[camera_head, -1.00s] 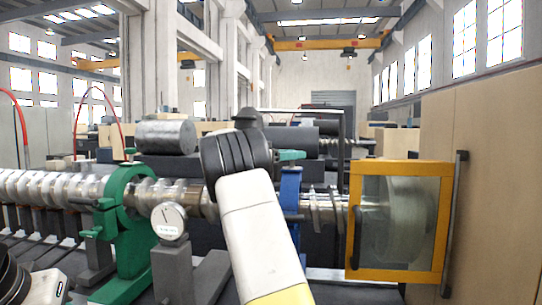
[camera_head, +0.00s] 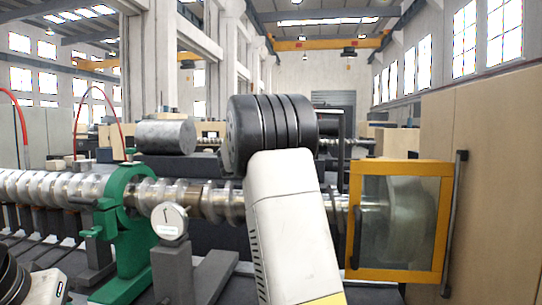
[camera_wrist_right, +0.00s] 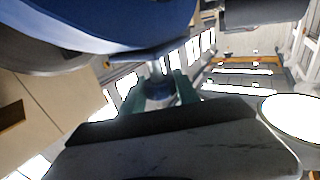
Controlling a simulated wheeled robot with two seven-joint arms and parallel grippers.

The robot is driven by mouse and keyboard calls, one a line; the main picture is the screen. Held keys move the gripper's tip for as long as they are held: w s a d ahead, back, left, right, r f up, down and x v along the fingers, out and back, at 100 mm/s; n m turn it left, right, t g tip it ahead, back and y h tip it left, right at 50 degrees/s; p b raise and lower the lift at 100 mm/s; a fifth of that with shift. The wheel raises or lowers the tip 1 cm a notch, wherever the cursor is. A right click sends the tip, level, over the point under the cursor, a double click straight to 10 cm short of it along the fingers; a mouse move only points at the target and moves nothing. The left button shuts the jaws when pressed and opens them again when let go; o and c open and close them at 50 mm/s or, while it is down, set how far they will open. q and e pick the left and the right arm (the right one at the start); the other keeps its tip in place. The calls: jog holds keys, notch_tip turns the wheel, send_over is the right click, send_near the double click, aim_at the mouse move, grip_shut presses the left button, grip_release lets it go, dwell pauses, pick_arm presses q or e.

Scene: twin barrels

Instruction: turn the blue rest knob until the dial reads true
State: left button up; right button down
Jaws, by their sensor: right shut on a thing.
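The blue rest (camera_wrist_right: 110,22) shows as a large curved blue band across the top of the right wrist view. A small blue knob (camera_wrist_right: 158,92) is below it, between the teal fingers of my right gripper (camera_wrist_right: 160,86), which is shut on it. In the head view my right forearm hides the blue rest, the knob and the gripper. The round white dial (camera_head: 169,222) stands on a grey stand beside the shaft (camera_head: 205,200), left of my arm. Its dark needle points roughly upward; its exact reading is too small to tell. My left gripper is out of view.
A green ring rest (camera_head: 128,230) surrounds the shaft left of the dial. A yellow-framed clear guard (camera_head: 400,167) covers the right end. A tan panel (camera_head: 495,190) stands at far right. A grey cylinder (camera_head: 166,137) lies behind the shaft.

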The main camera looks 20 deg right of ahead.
jog(key=shift+n+t+y, duration=1.5)
jog(key=shift+n+t, duration=0.3)
jog(key=shift+t, duration=0.6)
jog(key=c, duration=0.9)
grip_release()
jog(key=v, duration=0.8)
